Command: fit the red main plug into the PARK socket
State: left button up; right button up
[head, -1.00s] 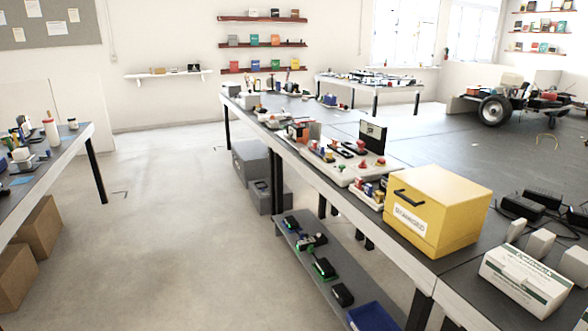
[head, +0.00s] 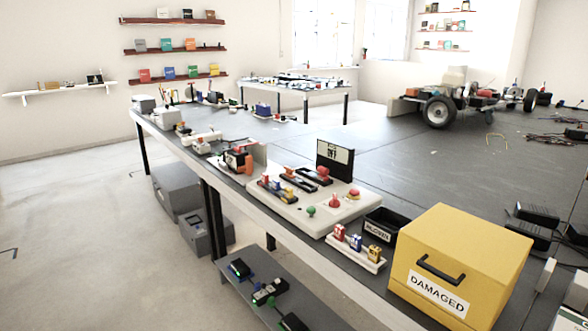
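A white panel (head: 290,208) lies on the long dark bench, with dark strips, small coloured plugs and knobs on it. Its socket labels are too small to read, so I cannot tell which is PARK. A small white rack (head: 358,256) in front of the panel holds a red plug-like piece (head: 339,232), a blue one (head: 355,243) and a yellow one (head: 375,254). Other red pieces sit on the panel's dark strips, so I cannot tell which is the main plug. Neither of my grippers shows.
A yellow box marked DAMAGED (head: 455,265) stands right of the rack, near the bench's front edge. A black sign (head: 335,160) stands behind the panel.

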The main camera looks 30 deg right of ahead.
aim_at(337, 157)
jog(key=i+z, duration=0.15)
jog(key=i, duration=0.3)
jog(key=i+j+z, duration=0.1)
jog(key=i, duration=0.35)
jog(key=i+j+z, duration=0.15)
jog(key=i, duration=0.3)
